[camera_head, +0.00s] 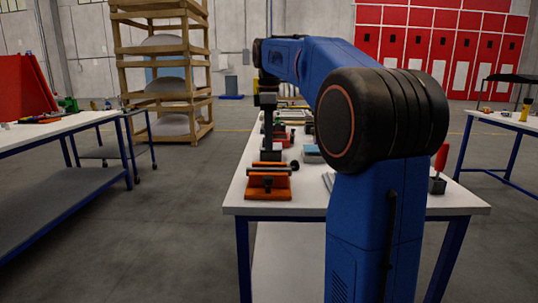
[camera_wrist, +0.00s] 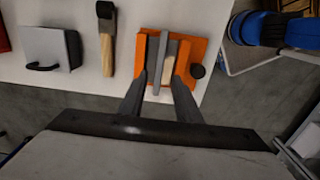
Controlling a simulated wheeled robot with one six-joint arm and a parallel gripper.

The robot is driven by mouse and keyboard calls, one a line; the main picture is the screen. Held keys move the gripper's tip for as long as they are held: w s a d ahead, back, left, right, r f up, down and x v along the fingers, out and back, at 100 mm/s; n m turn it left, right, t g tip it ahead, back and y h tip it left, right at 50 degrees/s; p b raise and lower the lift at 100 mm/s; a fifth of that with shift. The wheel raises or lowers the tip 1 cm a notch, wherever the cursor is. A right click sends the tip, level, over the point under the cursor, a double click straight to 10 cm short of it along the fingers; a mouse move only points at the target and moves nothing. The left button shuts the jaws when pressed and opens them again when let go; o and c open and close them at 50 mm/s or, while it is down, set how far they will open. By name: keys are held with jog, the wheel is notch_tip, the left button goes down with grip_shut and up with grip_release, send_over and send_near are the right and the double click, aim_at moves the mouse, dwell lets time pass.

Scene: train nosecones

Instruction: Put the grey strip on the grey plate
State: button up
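My gripper (camera_wrist: 159,82) shows in the wrist view with its two grey fingers apart, on either side of a narrow grey strip (camera_wrist: 160,56). The strip lies lengthwise in an orange vice-like holder (camera_wrist: 196,47) with a black knob; a pale beige piece shows beside it. I cannot tell whether the fingers touch anything. In the head view, the orange holder (camera_head: 268,190) stands at the near left of the white table, with my gripper (camera_head: 270,156) just above it. I cannot pick out the grey plate for sure.
In the wrist view, a wooden-handled tool (camera_wrist: 107,45) and a grey box with a black handle (camera_wrist: 46,48) lie left of the holder. A red-handled tool (camera_head: 439,165) stands at the right of the white table (camera_head: 300,205). Another table (camera_head: 60,127) is at left.

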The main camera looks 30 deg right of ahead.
jog(key=shift+r, duration=2)
jog(key=s+a+f+m, duration=0.1)
jog(key=s+a, duration=0.1)
jog(key=s+a+f+m, duration=0.1)
jog(key=s+a, duration=0.1)
jog(key=s, duration=0.1)
jog(key=s+a+f+t, duration=0.1)
jog(key=s+a+f, duration=0.1)
jog(key=shift+s+f+m, duration=0.1)
jog(key=shift+s+m, duration=0.1)
jog(key=shift+m, duration=0.2)
jog(key=s+a+f+m+t, duration=0.2)
jog(key=s+a+f+m, duration=0.2)
jog(key=s+f, duration=0.7)
jog(key=s+a+f+m+t, duration=0.1)
jog(key=s+a+f+m, duration=0.3)
jog(key=s+f, duration=0.7)
notch_tip(320, 180, down, 4)
jog(key=shift+s+a+r+t, duration=0.15)
jog(key=shift+s+a+t, duration=0.25)
jog(key=shift+a, duration=0.5)
